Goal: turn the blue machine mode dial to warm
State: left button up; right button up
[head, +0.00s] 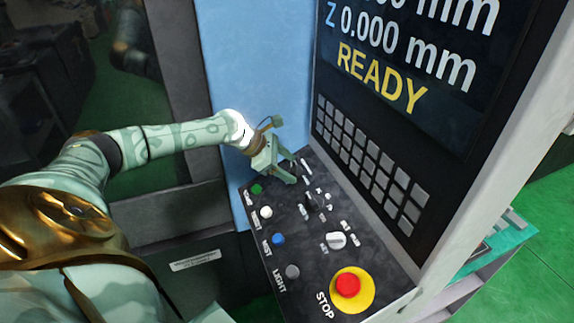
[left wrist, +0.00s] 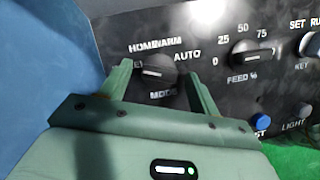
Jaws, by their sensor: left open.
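The mode dial (left wrist: 158,74) is a black knob with a pale line lying nearly level. It sits on the dark control panel (head: 318,262) against the blue machine wall (head: 262,60). The labels above it run together and end in "ARM", with "AUTO" to the right and "MODE" below. Which label the line points to, I cannot tell. My left gripper (head: 293,169) is open over the panel's far end and hides the dial in the head view. In the left wrist view its fingers (left wrist: 158,72) stand either side of the dial; contact is unclear. My right gripper is not in view.
The feed dial (left wrist: 258,58) is close to the right. Green (head: 257,189), white (head: 266,212), blue (head: 278,239) and grey (head: 292,271) buttons line the panel's left side. A key switch (head: 337,240) and red stop button (head: 347,285) are nearer. The screen (head: 400,70) rises at right.

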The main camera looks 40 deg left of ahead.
pick_arm(q)
jog(key=c, duration=1)
jog(key=shift+r+m+p, duration=0.2)
jog(key=shift+m+p, duration=0.1)
jog(key=shift+p, duration=0.3)
jog(key=m+g+p, duration=0.1)
jog(key=m+p, duration=0.1)
jog(key=p, duration=0.1)
jog(key=shift+w+m+h+p, duration=0.1)
jog(key=shift+m+h+p, duration=0.2)
jog(key=shift+m+p, duration=0.1)
jog(key=shift+m+g+p, duration=0.3)
jog(key=shift+m+g, duration=0.1)
jog(key=shift+m, duration=0.5)
jog(key=m+g, duration=0.1)
jog(key=m, duration=0.1)
jog(key=m+g+p, duration=0.1)
jog(key=m, duration=0.2)
jog(key=shift+w+m, duration=0.2)
jog(key=shift+m, duration=0.1)
jog(key=m+p, duration=0.1)
jog(key=m, duration=0.1)
jog(key=m+g, duration=0.1)
jog(key=m, duration=0.1)
jog(key=shift+w+m+g+p, duration=0.1)
jog(key=shift+m+g+p, duration=0.2)
jog(key=shift+p, duration=0.1)
jog(key=shift+m+g+y+p, duration=0.45)
jog(key=shift+m+y, duration=0.15)
jog(key=shift+m, duration=0.8)
